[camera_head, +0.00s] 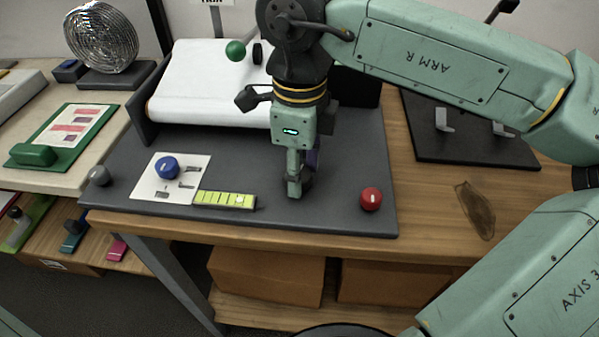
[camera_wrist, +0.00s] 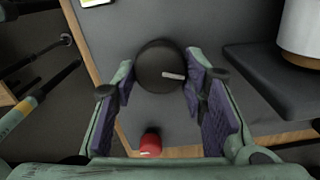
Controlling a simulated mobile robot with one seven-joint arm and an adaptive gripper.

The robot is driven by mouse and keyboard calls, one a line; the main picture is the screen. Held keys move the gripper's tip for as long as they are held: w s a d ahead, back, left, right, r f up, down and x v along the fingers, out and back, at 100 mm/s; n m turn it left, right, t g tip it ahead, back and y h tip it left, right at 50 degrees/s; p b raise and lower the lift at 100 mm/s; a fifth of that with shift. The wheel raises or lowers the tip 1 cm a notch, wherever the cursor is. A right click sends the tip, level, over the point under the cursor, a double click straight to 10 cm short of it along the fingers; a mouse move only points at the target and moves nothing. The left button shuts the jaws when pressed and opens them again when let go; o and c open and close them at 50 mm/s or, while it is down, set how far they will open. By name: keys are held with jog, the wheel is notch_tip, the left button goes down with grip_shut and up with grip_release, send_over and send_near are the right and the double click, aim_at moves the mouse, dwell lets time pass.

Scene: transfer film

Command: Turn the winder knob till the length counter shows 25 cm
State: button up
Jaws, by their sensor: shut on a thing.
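A round black knob (camera_wrist: 155,65) with a white pointer mark stands on the grey machine bed (camera_head: 345,215). In the wrist view my gripper (camera_wrist: 161,82) has its purple-padded fingers on either side of it, shut on it. The pointer mark points right, toward one finger. In the head view my gripper (camera_head: 297,186) points straight down and mostly hides this knob. A yellow-green display strip (camera_head: 225,199) lies on the bed left of my gripper; its corner shows in the wrist view (camera_wrist: 97,2). No figure is readable on it.
A red knob (camera_head: 371,198) sits right of my gripper. A blue knob (camera_head: 167,167) is on a white panel (camera_head: 150,190), with a grey knob (camera_head: 99,176) farther left. A white roll or sheet (camera_head: 205,85) and a green ball (camera_head: 236,50) are behind.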

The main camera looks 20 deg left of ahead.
dwell(0.3)
jog(key=o, duration=1.2)
jog(key=shift+c, duration=0.2)
notch_tip(320, 180, up, 12)
